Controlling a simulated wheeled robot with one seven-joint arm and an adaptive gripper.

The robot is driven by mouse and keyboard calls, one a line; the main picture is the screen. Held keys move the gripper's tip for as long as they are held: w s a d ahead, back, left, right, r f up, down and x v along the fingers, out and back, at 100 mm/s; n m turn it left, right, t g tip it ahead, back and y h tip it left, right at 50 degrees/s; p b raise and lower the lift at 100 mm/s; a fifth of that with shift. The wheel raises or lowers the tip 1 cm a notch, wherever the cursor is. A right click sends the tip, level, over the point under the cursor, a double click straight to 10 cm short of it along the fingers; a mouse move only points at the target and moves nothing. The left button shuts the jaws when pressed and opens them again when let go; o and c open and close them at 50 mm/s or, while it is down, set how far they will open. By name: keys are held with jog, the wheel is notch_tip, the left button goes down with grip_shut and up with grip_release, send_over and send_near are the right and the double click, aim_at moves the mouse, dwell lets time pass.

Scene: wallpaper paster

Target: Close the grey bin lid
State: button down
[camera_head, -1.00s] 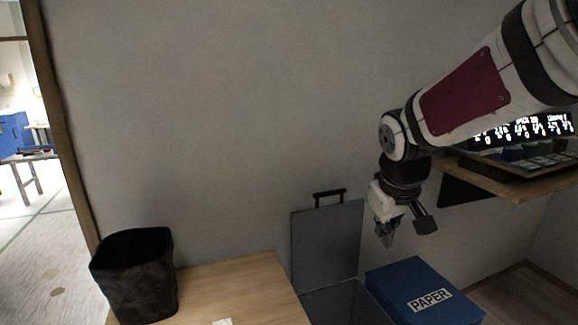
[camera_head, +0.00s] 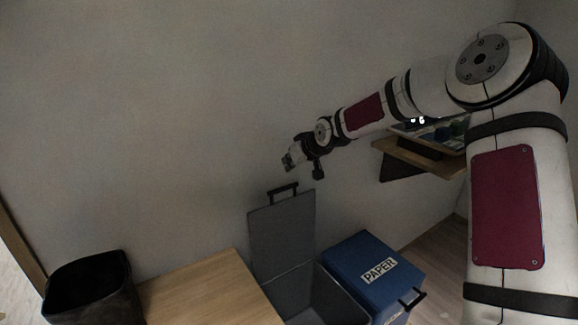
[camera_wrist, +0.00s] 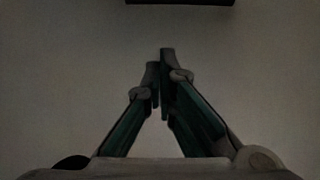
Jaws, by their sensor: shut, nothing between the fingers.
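The grey bin lid (camera_head: 282,236) stands open and upright in the head view, close to the wall, with a black handle (camera_head: 283,190) on its top edge. The open grey bin (camera_head: 332,303) is below it, partly cut off by the frame's bottom edge. My gripper (camera_head: 287,162) is above the lid, near the wall and apart from the handle in the picture. In the wrist view my gripper's fingers (camera_wrist: 160,75) are together and empty. A dark bar at the top of the wrist view (camera_wrist: 180,2) is cut off, and I cannot tell what it is.
A blue bin marked PAPER (camera_head: 358,250) with its lid down stands right of the grey bin. A wooden table (camera_head: 205,295) is to the left, with a black waste basket (camera_head: 92,290) at its left. A wooden shelf (camera_head: 425,160) is on the wall behind my arm.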

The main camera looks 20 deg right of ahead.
notch_tip(320, 180, down, 6)
jog(key=w+p, duration=0.1)
jog(key=w, duration=0.1)
jog(key=shift+a, duration=0.35)
dwell(0.3)
jog(key=shift+d, duration=0.1)
